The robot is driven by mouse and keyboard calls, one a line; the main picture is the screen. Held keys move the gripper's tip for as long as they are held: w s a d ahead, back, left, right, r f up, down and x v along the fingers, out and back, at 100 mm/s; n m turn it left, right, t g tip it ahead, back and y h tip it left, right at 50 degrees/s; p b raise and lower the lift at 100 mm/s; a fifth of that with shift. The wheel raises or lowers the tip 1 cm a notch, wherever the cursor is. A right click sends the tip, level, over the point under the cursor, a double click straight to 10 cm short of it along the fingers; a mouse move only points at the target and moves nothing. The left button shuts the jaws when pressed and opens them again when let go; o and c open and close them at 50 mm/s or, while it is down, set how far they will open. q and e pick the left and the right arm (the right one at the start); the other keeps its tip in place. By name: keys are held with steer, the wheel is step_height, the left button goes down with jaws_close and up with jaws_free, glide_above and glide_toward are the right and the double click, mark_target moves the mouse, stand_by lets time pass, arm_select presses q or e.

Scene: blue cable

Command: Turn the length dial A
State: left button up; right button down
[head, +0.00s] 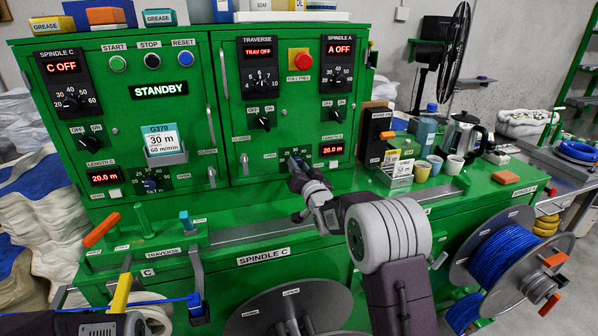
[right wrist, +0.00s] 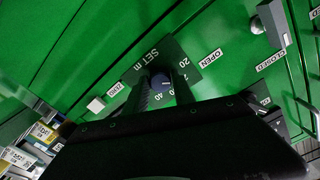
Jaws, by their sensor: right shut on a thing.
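The length dial A is a dark knob (head: 293,160) low on the right cabinet door, with numbers around it. In the right wrist view its round face (right wrist: 161,81) shows between my fingers, beside the SET m plate (right wrist: 150,58). My right gripper (head: 297,168) is shut on this knob, fingers on both sides of it; the fingers hide part of its scale. A card (head: 163,139) on the left door reads G370, 30 m, 60 m/min. Part of my left arm (head: 70,326) shows at the bottom left; its fingertips cannot be made out.
The length C dial (head: 152,184) and its 20.0 m display (head: 105,177) sit on the left door. Spindle A reads A OFF (head: 341,49). A blue cable reel (head: 497,257) is lower right.

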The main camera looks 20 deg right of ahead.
steer(key=m+b, duration=0.2)
steer(key=m, duration=0.8)
steer(key=shift+m, duration=0.3)
stand_by(0.4)
steer(key=c, duration=1.1)
jaws_free()
steer(key=shift+o, duration=0.2)
steer(key=s+b, duration=0.1)
steer(key=s, duration=0.8)
steer(key=shift+d, duration=0.15)
